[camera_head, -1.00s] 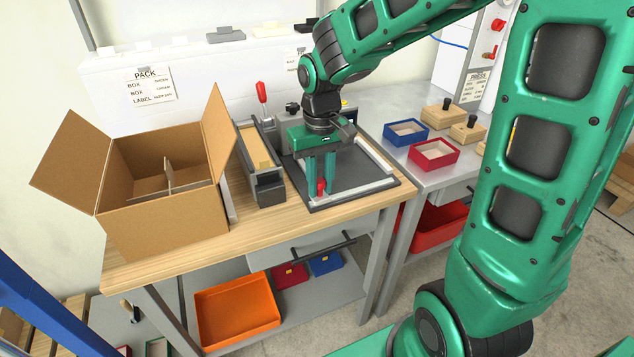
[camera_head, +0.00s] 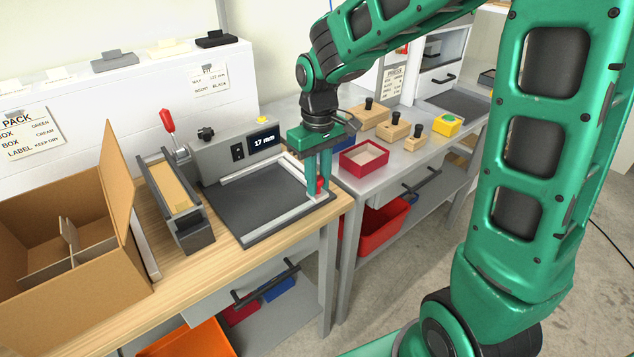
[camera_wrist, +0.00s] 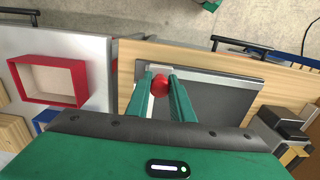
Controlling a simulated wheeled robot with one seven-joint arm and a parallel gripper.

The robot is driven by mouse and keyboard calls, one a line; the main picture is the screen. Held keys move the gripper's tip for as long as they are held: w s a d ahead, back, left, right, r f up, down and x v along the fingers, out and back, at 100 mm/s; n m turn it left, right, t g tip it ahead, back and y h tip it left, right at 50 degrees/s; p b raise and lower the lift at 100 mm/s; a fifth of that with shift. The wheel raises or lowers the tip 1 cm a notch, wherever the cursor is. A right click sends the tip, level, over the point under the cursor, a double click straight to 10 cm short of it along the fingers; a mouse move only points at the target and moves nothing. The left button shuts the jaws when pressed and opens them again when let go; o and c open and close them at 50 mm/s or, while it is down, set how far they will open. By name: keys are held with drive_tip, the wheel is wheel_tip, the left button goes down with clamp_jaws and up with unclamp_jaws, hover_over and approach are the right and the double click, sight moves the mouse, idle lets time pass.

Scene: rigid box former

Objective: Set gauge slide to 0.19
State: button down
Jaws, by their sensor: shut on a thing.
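The gauge (camera_head: 265,205) is a dark plate with pale rails on the wooden bench. Its display (camera_head: 264,141) reads 17 mm. The red slide knob (camera_wrist: 160,86) sits between my gripper's fingers in the wrist view. In the head view the red knob (camera_head: 319,186) shows low beside the fingers, at the gauge's right end near the front rail. My gripper (camera_head: 319,180) points down and is shut on the knob. The wrist view also shows my gripper (camera_wrist: 161,82) with one green finger on each side of the knob.
A red tray (camera_head: 363,160) and several wooden blocks with black knobs (camera_head: 369,116) stand on the grey table to the right. A clamp fixture with a red lever (camera_head: 168,122) and an open cardboard box (camera_head: 65,235) stand left of the gauge.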

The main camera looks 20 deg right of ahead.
drive_tip(key=shift+w+d, duration=0.15)
drive_tip(key=shift+d, duration=0.25)
drive_tip(key=c, duration=1.5)
unclamp_jaws()
drive_tip(key=shift+d, duration=0.1)
drive_tip(key=shift+c, duration=0.2)
drive_tip(key=shift+r, duration=0.1)
wheel_tip(320, 180, up, 10)
drive_tip(key=shift+r, duration=0.25)
